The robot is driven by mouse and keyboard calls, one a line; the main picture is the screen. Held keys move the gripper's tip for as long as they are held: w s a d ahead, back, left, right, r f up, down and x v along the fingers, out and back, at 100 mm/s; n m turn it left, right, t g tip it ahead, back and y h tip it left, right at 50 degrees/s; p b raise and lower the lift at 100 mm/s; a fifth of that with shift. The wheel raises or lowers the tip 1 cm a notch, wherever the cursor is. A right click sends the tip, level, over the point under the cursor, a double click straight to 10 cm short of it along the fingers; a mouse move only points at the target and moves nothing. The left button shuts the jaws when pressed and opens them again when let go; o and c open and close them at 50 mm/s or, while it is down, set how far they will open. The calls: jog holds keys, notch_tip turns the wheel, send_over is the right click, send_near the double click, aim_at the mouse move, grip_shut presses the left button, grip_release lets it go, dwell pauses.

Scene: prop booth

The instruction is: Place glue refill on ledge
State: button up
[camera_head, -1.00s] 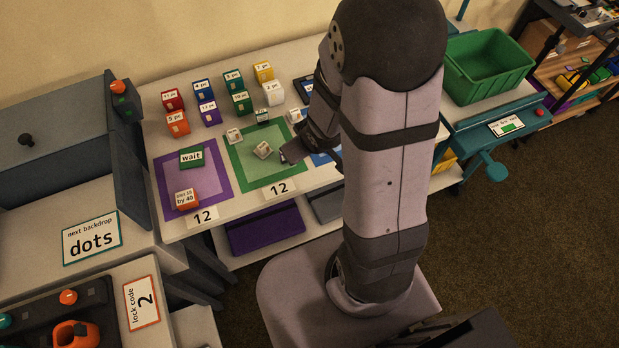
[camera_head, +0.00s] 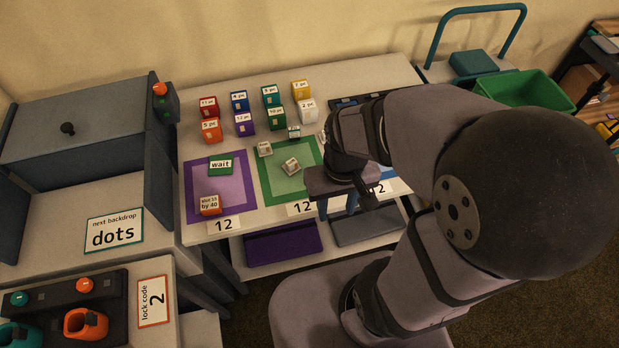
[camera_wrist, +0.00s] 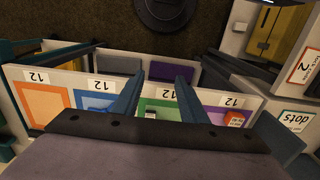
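My gripper (camera_head: 338,206) hangs over the front edge of the white table, just right of the green mat, with its fingers pointing down. In the wrist view its two blue-grey fingers (camera_wrist: 157,92) stand apart, with nothing held between them. I cannot pick out a glue refill by its look in either view. No surface is marked as the ledge, so I cannot tell which one it is.
The white table (camera_head: 345,75) holds several numbered coloured blocks (camera_head: 245,124), a purple mat (camera_head: 235,213) and a green mat (camera_head: 263,193). Grey cabinets (camera_head: 75,115) stand left. A green bin (camera_head: 525,90) stands right. Orange and teal holders (camera_head: 85,324) are at lower left.

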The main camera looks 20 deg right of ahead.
jog(key=m+t+h+b, duration=0.1)
jog(key=m+h+b, duration=0.2)
jog(key=m+b, duration=1.4)
send_near(291, 162)
jog(key=f+n+b, duration=0.2)
jog(key=n+b, duration=0.1)
jog(key=shift+n, duration=0.3)
jog(key=shift+p+x, duration=0.55)
jog(key=shift+x, duration=2.95)
jog(key=shift+d, duration=0.15)
jog(key=shift+r, duration=0.1)
grip_shut()
